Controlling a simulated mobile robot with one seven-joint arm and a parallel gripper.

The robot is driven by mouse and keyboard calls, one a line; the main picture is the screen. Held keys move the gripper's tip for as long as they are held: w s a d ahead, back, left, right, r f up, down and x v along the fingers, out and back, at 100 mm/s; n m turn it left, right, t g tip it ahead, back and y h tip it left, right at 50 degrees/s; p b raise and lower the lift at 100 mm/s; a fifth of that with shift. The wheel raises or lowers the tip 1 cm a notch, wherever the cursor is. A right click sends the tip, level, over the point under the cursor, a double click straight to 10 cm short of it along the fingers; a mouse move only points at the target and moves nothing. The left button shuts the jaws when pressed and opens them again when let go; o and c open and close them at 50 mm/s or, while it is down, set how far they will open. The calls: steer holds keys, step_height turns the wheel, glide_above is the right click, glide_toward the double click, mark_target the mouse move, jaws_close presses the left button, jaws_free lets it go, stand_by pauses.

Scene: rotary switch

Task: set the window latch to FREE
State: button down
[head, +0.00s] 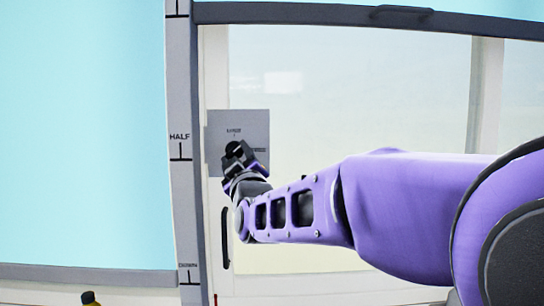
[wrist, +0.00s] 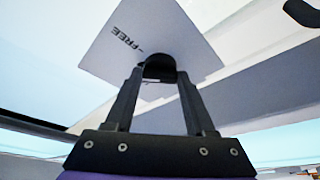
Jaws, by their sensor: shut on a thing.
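The latch plate (head: 258,125) is a grey square on the white window frame, left of the glass. In the wrist view the plate (wrist: 175,30) shows the word FREE and a short tick beside it. The dark round latch knob (wrist: 159,65) sits on the plate, between my fingertips. My gripper (head: 237,154) is shut on the knob, with one finger on each side. In the head view the gripper hides most of the knob and part of the plate. Small lettering above and right of the knob is too small to read. I cannot tell which way the knob points.
A dark vertical handle (head: 225,238) is on the frame below the plate. A grey strip (head: 180,110) marked HALF and DOWN runs to the left, beside a pale blue panel (head: 85,130). A dark-capped bottle (head: 90,298) shows at the bottom left.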

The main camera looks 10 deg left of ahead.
steer(key=m+h, duration=0.1)
steer(key=m, duration=0.1)
steer(key=m+t, duration=0.1)
steer(key=m, duration=0.1)
steer(key=m+h, duration=0.1)
steer(key=m, duration=0.1)
steer(key=shift+a+f+t+h, duration=0.1)
steer(key=shift+a+t+h, duration=0.2)
steer(key=shift+t, duration=0.1)
steer(key=shift+m+t+h, duration=0.25)
steer(key=shift+m+h, duration=0.3)
steer(key=shift+m, duration=0.75)
steer(key=shift+m+t+h, duration=0.25)
steer(key=shift+m+h, duration=0.3)
steer(key=shift+m, duration=1.15)
steer(key=shift+c, duration=1.2)
jaws_free()
steer(key=shift+s+f, duration=0.1)
